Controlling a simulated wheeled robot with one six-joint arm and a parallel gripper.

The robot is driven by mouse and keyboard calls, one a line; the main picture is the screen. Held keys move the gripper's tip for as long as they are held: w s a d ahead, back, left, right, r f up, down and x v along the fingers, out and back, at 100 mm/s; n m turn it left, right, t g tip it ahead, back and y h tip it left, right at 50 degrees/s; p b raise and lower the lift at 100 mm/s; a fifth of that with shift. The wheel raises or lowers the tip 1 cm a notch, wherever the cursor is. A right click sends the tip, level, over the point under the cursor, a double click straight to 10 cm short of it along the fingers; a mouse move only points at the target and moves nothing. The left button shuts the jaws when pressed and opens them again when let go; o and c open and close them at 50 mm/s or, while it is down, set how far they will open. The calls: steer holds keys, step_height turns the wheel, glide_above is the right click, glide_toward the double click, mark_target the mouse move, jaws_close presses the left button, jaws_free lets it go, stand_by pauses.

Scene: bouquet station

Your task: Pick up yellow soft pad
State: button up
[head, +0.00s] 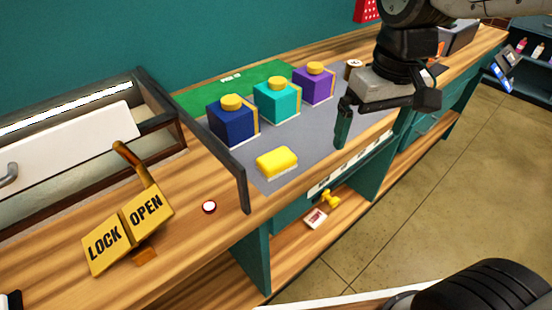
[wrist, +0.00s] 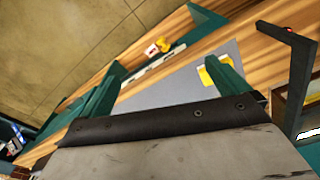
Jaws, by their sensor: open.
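The yellow soft pad (head: 276,162) lies on the grey mat (head: 258,178) near the front of the counter in the head view. It is a small rounded block with a pale underside. My gripper (head: 378,118) hangs over the right part of the mat, to the right of the pad and apart from it. The gripper is open and nothing shows between its fingers. In the wrist view the pad (wrist: 208,76) shows beyond one green finger, which hides part of it.
Blue (head: 233,120), teal (head: 277,100) and purple (head: 314,84) boxes with yellow knobs stand behind the pad. A dark frame post (head: 243,190) rises left of it. A LOCK/OPEN sign (head: 128,232) and a small red-and-white button (head: 209,207) are further left. The mat's front right is clear.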

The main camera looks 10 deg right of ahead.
steer(key=w+a+f+n, duration=0.2)
steer(key=w+a+f, duration=0.1)
steer(key=w+a, duration=0.35)
steer(key=n, duration=0.1)
glide_above(277, 157)
steer(key=f, duration=0.3)
steer(key=shift+w+f+g, duration=0.2)
steer(key=shift+f+g, duration=0.2)
steer(key=shift+a+f, duration=0.2)
steer(key=shift+f, duration=0.15)
steer(key=f, duration=0.7)
steer(key=shift+s+d+f, duration=0.15)
steer(key=shift+s, duration=0.1)
steer(key=c, duration=1)
